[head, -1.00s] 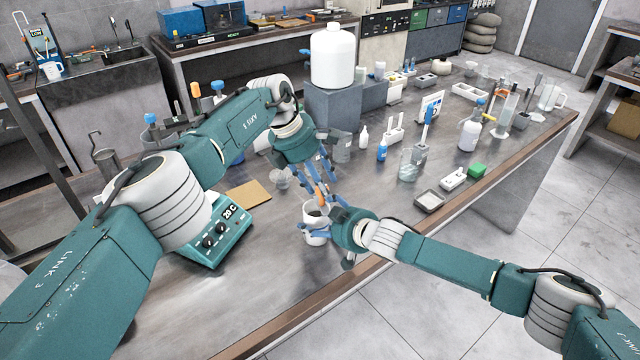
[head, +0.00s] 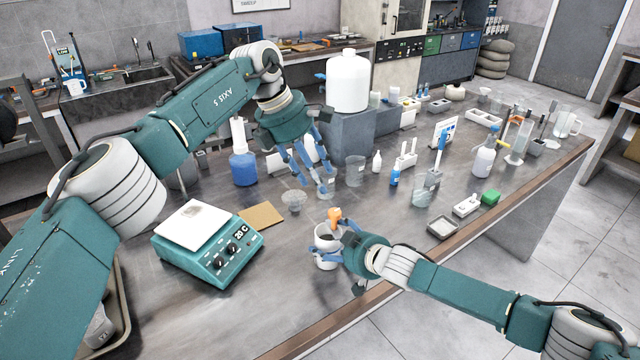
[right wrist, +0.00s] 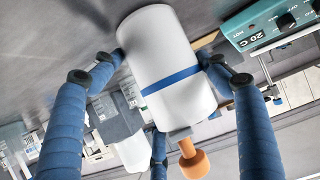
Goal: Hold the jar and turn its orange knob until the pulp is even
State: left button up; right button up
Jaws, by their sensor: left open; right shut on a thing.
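My left gripper (head: 314,183) is open and empty, above and behind the jar, clear of the knob. The pulp's evenness cannot be told.
A teal hotplate (head: 213,247) reading 20 C and a tan board (head: 261,215) lie left of the jar. A small glass dish (head: 293,200) is behind it. A grey block (head: 345,138) carries a big white bottle (head: 347,82). A grey tray (head: 442,226) lies right.

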dwell(0.4)
jog(key=o, duration=1.7)
jog(key=v, duration=1.2)
